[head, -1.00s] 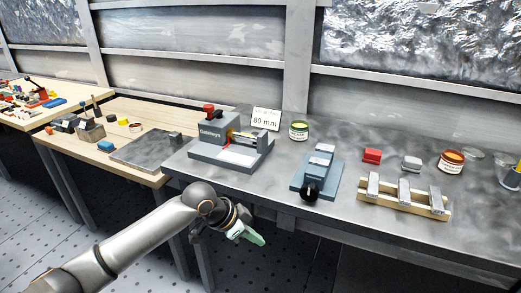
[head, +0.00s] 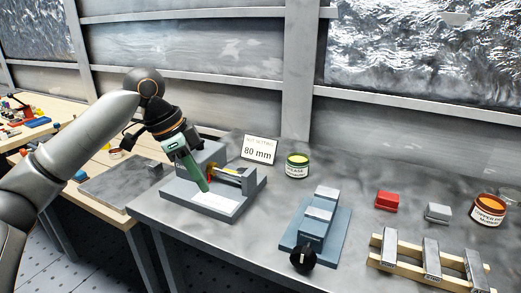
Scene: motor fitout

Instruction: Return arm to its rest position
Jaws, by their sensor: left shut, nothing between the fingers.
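My left arm comes in from the left and rises over the near left corner of the metal bench (head: 170,212). My left gripper (head: 203,186) has green fingers that are shut and empty. It points down in front of the grey machine with the yellow part and bar (head: 233,176), hiding part of it. I cannot tell whether the fingertips touch the machine's base. My right gripper is not in view.
An 80 mm sign (head: 258,149) and a green-labelled tin (head: 297,165) stand behind. A blue fixture with a black knob (head: 316,226), a red block (head: 387,201), a grey block (head: 438,212), a copper tin (head: 487,210) and a wooden rack (head: 409,270) lie to the right.

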